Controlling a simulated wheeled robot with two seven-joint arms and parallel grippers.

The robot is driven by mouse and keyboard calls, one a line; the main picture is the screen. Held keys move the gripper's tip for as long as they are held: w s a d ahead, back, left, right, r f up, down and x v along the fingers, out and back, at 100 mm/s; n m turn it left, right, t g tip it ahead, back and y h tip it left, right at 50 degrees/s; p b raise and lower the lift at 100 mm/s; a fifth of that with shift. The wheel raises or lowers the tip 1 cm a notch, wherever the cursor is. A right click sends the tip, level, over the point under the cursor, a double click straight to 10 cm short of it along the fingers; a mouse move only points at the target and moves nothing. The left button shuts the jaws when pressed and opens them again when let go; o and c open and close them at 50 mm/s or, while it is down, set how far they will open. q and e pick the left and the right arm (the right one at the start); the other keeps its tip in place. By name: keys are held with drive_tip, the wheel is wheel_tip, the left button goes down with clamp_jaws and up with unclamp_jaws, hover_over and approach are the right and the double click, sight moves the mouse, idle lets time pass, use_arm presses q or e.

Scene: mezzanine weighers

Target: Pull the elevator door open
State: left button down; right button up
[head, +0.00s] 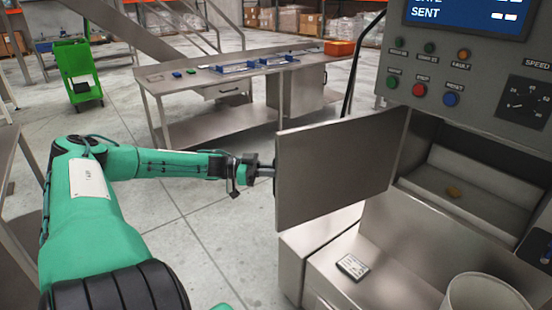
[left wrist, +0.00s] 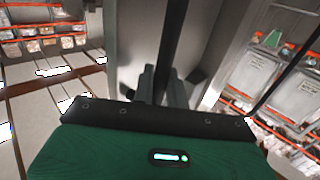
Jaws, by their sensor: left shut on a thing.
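The elevator door (head: 335,170) is a flat grey metal panel. It stands swung out from the machine's opening, with its right edge at the cabinet. My left gripper (head: 266,171) is at the door's left edge, and its fingertips are partly hidden behind the panel. In the left wrist view, the fingers (left wrist: 164,85) are closed around a dark upright bar (left wrist: 172,35), which looks like the door's handle. My right gripper is not in view.
The control panel (head: 470,75) with coloured buttons stands above the opening. A small labelled box (head: 352,267) and a white bin (head: 484,294) are at the lower right. A metal workbench (head: 215,77) stands behind the door. Open floor lies left of the door.

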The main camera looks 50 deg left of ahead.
use_arm(q)
drive_tip(key=shift+w+r, duration=0.1)
drive_tip(key=shift+r, duration=0.1)
drive_tip(key=c, duration=1.5)
unclamp_jaws()
drive_tip(key=shift+c, duration=0.2)
drive_tip(key=shift+o, duration=0.2)
drive_tip(key=shift+w+d, duration=0.1)
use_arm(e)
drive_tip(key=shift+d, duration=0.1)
